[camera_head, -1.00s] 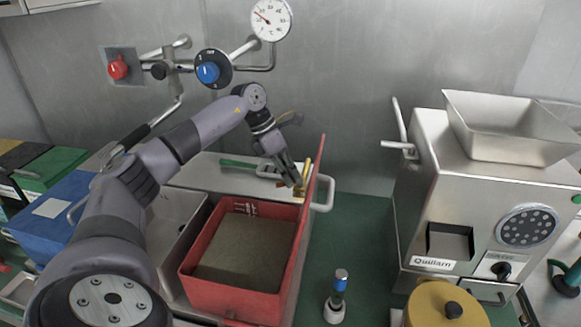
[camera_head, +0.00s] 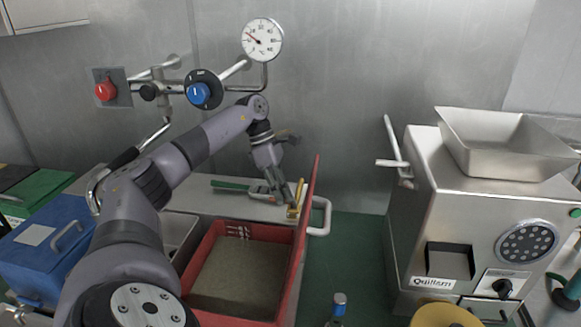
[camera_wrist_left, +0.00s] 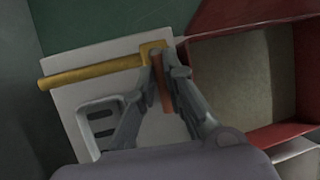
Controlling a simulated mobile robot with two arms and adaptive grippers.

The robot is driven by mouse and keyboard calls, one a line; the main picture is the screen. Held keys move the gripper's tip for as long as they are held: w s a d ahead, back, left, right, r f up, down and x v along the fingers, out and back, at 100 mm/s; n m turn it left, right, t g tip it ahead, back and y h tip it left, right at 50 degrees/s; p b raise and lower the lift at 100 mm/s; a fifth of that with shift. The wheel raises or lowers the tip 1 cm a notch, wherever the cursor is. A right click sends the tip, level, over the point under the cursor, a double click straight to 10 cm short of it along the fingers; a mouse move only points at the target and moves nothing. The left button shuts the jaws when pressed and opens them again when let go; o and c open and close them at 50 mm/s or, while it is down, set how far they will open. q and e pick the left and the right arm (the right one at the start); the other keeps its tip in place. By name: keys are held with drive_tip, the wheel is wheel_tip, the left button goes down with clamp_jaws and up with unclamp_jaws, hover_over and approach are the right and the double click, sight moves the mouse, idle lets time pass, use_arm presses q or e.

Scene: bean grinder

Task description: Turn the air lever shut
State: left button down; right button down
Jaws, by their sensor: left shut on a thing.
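My left gripper (camera_head: 290,202) is low behind the red box, close to its raised red side. It is shut on a yellow tool (camera_head: 302,192). In the left wrist view the yellow tool (camera_wrist_left: 90,72) has a long bar and a block end at the fingertips (camera_wrist_left: 163,62); an orange-brown strip (camera_wrist_left: 164,85) shows between the fingers. I cannot tell which part is the air lever. The right gripper is not in view.
The red box (camera_head: 205,275) holds a brownish fill. A pale shelf (camera_head: 225,205) lies behind it. A gauge (camera_head: 262,40) is on the wall. A steel grinder (camera_head: 460,225) stands at the right, a blue box (camera_head: 35,260) at the left. Green counter (camera_head: 350,250) between is mostly clear.

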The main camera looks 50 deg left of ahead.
use_arm(q)
drive_tip(key=shift+r, duration=0.1)
drive_tip(key=c, duration=1.9)
unclamp_jaws()
drive_tip(key=shift+v, duration=3.75)
